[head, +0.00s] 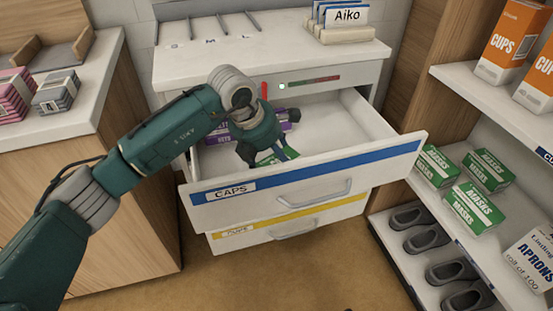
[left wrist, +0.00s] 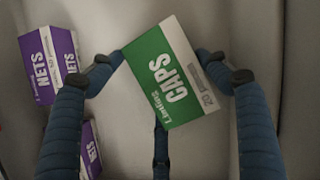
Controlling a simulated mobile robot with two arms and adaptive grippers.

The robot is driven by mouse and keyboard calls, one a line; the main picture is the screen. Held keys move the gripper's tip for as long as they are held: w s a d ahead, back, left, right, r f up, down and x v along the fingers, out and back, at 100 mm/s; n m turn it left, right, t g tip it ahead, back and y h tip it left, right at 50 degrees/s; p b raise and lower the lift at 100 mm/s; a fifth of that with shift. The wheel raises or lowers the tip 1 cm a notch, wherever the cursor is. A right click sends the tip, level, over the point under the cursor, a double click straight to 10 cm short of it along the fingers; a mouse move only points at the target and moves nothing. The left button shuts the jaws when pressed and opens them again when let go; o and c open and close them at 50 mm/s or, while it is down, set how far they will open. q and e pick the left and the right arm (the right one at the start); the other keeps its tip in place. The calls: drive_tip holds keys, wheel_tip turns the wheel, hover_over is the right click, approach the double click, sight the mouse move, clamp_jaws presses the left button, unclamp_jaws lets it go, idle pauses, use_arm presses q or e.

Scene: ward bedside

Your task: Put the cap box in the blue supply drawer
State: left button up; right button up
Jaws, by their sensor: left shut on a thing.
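The cap box (left wrist: 168,75), green and white with "CAPS" on its face, is between the fingers of my left gripper (head: 262,150) in the left wrist view. In the head view only part of the cap box (head: 284,155) shows below the gripper. My left gripper is shut on it, inside the outline of the open blue supply drawer (head: 310,170), which has a blue strip and a "CAPS" label. I cannot tell whether the box touches the drawer floor. My right gripper is not in view.
Purple nets boxes (left wrist: 47,65) lie in the drawer's left part. The drawer's right side (head: 355,125) is clear. A closed yellow-striped drawer (head: 290,222) is below. Shelves at right hold green mask boxes (head: 472,207) and orange cup boxes (head: 510,42). A wooden cabinet (head: 125,190) stands left.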

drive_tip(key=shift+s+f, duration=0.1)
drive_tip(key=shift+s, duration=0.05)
use_arm(q)
drive_tip(key=o, duration=1)
drive_tip(key=shift+o, duration=0.7)
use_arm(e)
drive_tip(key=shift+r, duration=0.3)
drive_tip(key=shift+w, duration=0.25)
use_arm(q)
drive_tip(key=v, duration=1.2)
drive_tip(key=shift+p, duration=0.45)
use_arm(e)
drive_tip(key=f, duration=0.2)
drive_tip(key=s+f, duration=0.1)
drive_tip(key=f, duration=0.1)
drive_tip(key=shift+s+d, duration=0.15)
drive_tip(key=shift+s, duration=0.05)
